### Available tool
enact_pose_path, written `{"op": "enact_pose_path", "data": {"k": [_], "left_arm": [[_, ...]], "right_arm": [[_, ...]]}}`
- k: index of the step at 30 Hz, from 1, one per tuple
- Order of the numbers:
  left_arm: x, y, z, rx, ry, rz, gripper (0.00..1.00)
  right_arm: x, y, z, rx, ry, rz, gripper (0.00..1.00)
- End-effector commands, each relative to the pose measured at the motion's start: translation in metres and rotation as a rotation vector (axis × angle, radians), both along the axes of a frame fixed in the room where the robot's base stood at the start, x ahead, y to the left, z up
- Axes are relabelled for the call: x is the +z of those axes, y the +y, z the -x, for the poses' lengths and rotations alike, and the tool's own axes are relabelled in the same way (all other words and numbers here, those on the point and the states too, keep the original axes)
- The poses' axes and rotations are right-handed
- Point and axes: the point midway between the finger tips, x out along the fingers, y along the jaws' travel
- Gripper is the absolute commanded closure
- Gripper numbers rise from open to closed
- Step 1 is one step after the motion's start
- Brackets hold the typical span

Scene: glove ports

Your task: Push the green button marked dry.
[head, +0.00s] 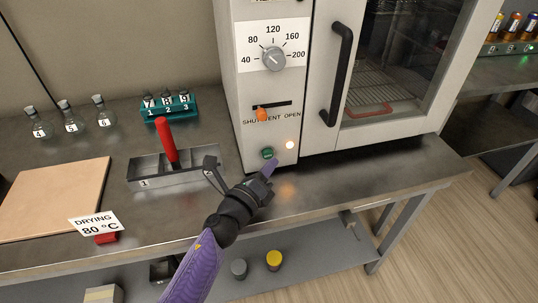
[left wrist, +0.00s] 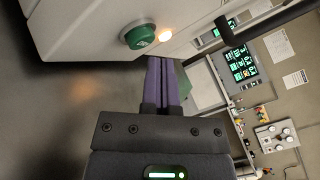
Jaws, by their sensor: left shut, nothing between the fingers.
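The green button (head: 267,153) is on the lower front panel of the white oven (head: 258,100), below the vent slider. It also shows in the left wrist view (left wrist: 139,36), where its marking is too small to read. A lit orange-white lamp (head: 290,145) is beside it, to the right. My left gripper (head: 271,166) is shut and empty, its purple fingers just below and right of the button in the head view. In the left wrist view its fingertips (left wrist: 160,62) are below and right of the button, with a gap showing. My right gripper is not in view.
A temperature dial (head: 273,58) and orange vent slider (head: 262,114) are above the button. The black door handle (head: 337,75) stands out at right. A divided tray (head: 146,183) with a red-handled tool (head: 166,140), a teal rack (head: 168,111) and flasks (head: 70,117) are left.

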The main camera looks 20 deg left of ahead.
Motion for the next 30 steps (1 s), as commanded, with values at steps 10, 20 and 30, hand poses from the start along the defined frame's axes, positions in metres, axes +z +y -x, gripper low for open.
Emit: {"op": "enact_pose_path", "data": {"k": [10,20,30], "left_arm": [[0.0,-0.017,0.025,-0.002,0.002,0.002,1.0],[-0.001,-0.034,0.05,0.0,0.001,0.0,1.0],[-0.001,-0.033,0.05,0.0,0.001,0.0,1.0]], "right_arm": [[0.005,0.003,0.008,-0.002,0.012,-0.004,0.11],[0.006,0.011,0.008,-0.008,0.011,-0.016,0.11],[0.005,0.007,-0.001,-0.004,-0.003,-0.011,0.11]]}}
